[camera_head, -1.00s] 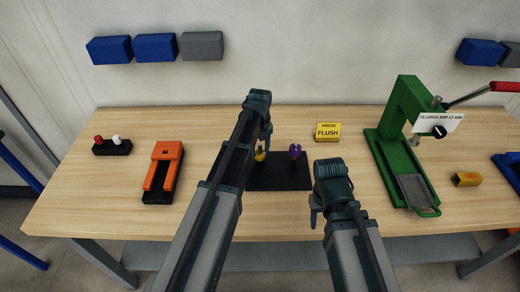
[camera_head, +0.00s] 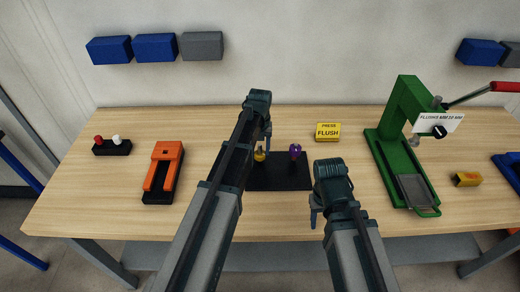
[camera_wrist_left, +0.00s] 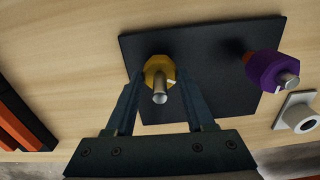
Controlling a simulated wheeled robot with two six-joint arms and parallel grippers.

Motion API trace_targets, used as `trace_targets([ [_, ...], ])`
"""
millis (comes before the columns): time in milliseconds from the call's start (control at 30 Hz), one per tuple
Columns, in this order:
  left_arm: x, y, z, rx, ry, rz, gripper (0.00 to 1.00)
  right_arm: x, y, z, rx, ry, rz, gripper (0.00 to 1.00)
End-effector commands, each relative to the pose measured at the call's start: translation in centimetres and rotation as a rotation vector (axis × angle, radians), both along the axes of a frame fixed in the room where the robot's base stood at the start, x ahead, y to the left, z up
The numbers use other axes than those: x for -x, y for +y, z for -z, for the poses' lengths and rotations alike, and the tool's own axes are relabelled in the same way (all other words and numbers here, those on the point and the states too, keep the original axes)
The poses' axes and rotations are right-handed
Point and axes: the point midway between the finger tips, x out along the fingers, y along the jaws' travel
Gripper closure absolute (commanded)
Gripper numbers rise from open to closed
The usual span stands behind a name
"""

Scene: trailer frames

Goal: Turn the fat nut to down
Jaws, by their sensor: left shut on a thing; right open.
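My left gripper (camera_wrist_left: 159,90) is shut on a yellow nut (camera_wrist_left: 155,66) around a grey metal stud, with a finger on each side. The nut has a short white mark on its lower right in the left wrist view. In the head view this nut (camera_head: 259,155) is partly behind the gripper. A purple nut (camera_wrist_left: 264,70) sits on a second stud to the right and looks a little larger. Both are on a black plate (camera_wrist_left: 215,97) lying on the table. My right gripper (camera_head: 315,208) is open and empty, near and right of the plate.
An orange and black fixture (camera_head: 163,172) and a red-and-white button box (camera_head: 112,147) stand left. A yellow FLUSH sign (camera_head: 328,132) is behind the plate. A green press (camera_head: 400,150) and a small yellow block (camera_head: 466,179) are right. A grey piece with a ring (camera_wrist_left: 298,116) lies beside the plate.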

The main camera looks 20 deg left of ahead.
Motion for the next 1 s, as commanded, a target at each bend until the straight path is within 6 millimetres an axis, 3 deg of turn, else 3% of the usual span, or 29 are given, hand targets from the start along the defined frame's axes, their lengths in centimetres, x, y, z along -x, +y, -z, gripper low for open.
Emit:
trace_targets([
  [200,-0.2,0.1,-0.1,-0.002,-0.004,-0.001,1.0,0.0,0.0,-0.1,0.0,0.0,0.0,0.5],
  [233,-0.2,0.1,-0.1,-0.002,-0.004,-0.001,0.44,0.0,0.0,-0.1,0.0,0.0,0.0,0.5],
  [400,-0.1,0.1,0.0,0.0,-0.002,-0.001,0.16,0.0,0.0,0.0,0.0,0.0,0.0,0.5],
  [767,0.0,0.0,-0.2,0.0,0.0,-0.001,0.16,0.0,0.0,-0.2,0.0,0.0,0.0,0.5],
  [1000,0.0,0.0,-1.7,0.0,0.0,-0.001,0.16,0.0,0.0,-1.7,0.0,0.0,0.0,0.5],
])
